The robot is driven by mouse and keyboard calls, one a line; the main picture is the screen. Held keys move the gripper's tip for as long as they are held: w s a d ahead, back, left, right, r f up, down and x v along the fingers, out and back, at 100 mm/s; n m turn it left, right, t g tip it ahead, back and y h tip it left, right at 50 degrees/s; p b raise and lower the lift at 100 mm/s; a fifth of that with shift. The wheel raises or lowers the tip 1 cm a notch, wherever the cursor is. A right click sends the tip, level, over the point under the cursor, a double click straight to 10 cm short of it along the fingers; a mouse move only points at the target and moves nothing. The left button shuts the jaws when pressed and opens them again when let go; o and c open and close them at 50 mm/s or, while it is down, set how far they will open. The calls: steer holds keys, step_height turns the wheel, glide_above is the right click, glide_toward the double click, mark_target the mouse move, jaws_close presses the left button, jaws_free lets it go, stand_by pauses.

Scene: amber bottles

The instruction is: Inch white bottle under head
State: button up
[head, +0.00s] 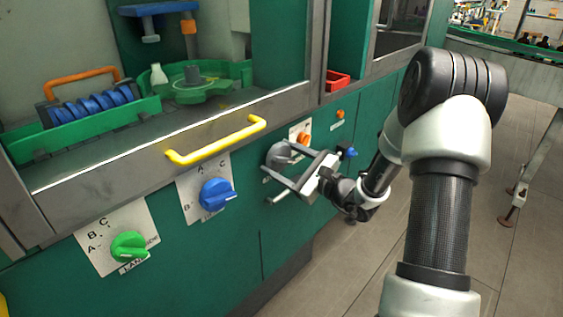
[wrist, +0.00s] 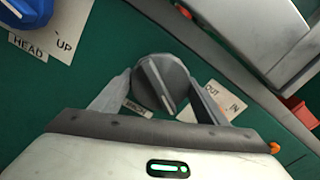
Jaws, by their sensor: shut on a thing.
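A small white bottle (head: 158,75) stands upright by the green round guide (head: 215,90) inside the machine. The head, a blue bracket (head: 160,8) with a grey nozzle (head: 150,30), hangs above and slightly left of the bottle in the head view. I cannot tell whether they line up in depth. My gripper (head: 283,172) is at the green front panel, its fingers shut on a grey knob (head: 279,154). In the wrist view the knob (wrist: 160,84) sits between my fingertips (wrist: 158,94), its ridge tilted.
A blue knob (head: 216,194) and a green knob (head: 129,246) lie left along the panel. An orange knob (head: 303,138) is close to my gripper. A yellow handle (head: 217,141) juts out above. A red bin (head: 338,80) stands on the ledge.

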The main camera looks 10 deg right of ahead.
stand_by(0.3)
steer(key=o, duration=1)
steer(key=shift+o, duration=0.2)
steer(key=shift+s+d, duration=0.1)
steer(key=p+v, duration=0.2)
steer(key=v, duration=1.5)
steer(key=shift+s, duration=0.1)
